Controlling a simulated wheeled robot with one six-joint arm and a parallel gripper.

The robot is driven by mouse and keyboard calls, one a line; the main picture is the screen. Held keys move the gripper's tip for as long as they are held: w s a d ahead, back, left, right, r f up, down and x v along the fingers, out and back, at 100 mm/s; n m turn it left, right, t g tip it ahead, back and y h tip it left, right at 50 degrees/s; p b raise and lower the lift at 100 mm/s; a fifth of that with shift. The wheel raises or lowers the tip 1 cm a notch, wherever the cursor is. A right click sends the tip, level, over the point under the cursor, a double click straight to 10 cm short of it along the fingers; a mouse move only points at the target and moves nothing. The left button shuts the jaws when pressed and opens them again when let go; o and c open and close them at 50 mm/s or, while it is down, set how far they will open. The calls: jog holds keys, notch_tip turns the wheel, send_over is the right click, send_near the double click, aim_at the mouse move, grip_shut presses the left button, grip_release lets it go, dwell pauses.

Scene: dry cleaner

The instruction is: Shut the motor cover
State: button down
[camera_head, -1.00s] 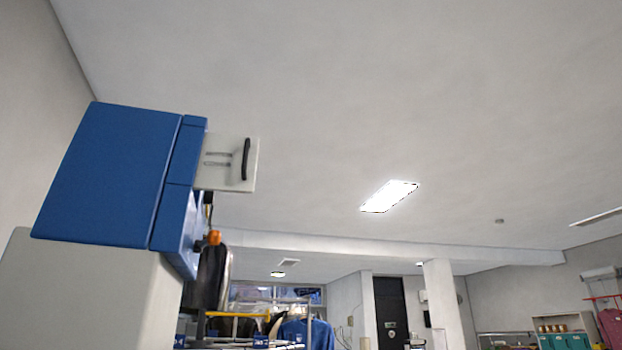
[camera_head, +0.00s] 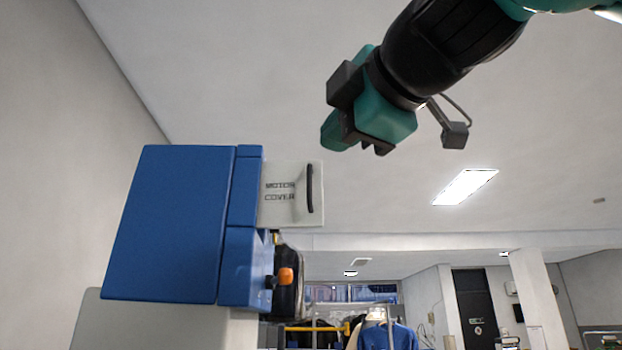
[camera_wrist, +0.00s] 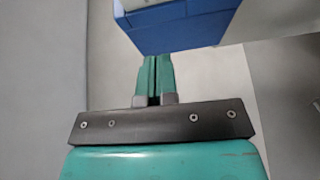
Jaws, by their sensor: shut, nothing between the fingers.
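The motor cover (camera_head: 280,210) is an off-white panel lettered "MOTOR COVER", with a black bar handle (camera_head: 310,188). It sticks out to the right from the upper part of a blue housing (camera_head: 180,225), so it stands open. My gripper (camera_head: 331,138) is above and slightly right of the cover in the head view, apart from it in the picture. Its teal fingers are together and empty. In the wrist view the shut fingers (camera_wrist: 155,65) point toward a blue block with a pale top (camera_wrist: 185,30), likely the housing. The cover cannot be made out there.
The housing sits on a pale grey body (camera_head: 165,325). A dark part with an orange knob (camera_head: 286,277) hangs below the cover. Blue clothing (camera_head: 388,337) hangs on a rack farther back. The space right of the cover is open.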

jog(key=p, duration=0.3)
send_near(311, 176)
jog(key=w+a, duration=0.1)
jog(key=w, duration=0.1)
jog(key=w+a+f, duration=0.1)
jog(key=w+a, duration=0.2)
jog(key=w, duration=0.1)
jog(key=shift+a+f, duration=0.15)
jog(key=shift+f, duration=0.2)
jog(key=shift+w, duration=0.15)
jog(key=shift+w+f, duration=0.1)
jog(key=shift+w+d+n+y+b, duration=0.2)
jog(key=shift+d+n+y+b, duration=0.1)
jog(key=shift+y+b, duration=0.1)
